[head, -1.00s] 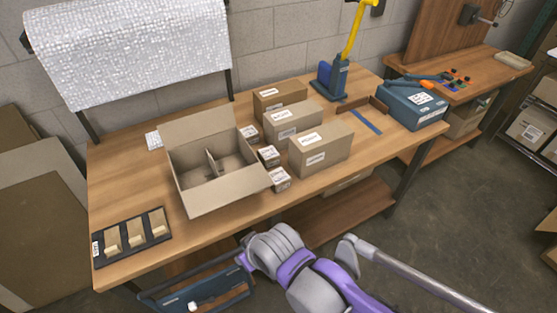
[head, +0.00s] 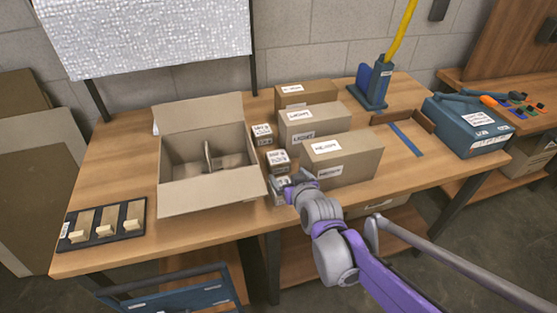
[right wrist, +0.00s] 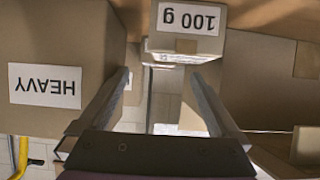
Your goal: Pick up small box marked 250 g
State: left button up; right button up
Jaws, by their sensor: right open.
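Several small cardboard boxes stand in a row between the open carton and the large boxes. In the head view the back one (head: 263,131) and the middle one (head: 278,160) show white labels too small to read. The front one (head: 280,181) is partly hidden by my right gripper (head: 285,189). In the right wrist view my right gripper (right wrist: 161,76) is open and empty. A small box labelled 100 g (right wrist: 187,44) is ahead of its fingertips. I cannot make out a 250 g label. My left gripper is not in view.
A large box marked HEAVY (right wrist: 45,55) stands close beside one finger; large boxes (head: 345,158) stand right of the row. The open carton (head: 215,190) is on the left. A dark tray with several blocks (head: 103,230) lies front left. A blue case (head: 470,125) is at right.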

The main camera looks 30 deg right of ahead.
aim_at(281, 165)
jog(key=x, duration=0.4)
jog(key=shift+w+d+b, duration=0.2)
jog(key=shift+w+b, duration=0.05)
jog(key=shift+b, duration=0.15)
jog(key=shift+b+x, duration=0.4)
jog(key=shift+x, duration=2.85)
jog(key=shift+r, duration=0.2)
jog(key=c, duration=1.5)
jog(key=shift+o, duration=0.2)
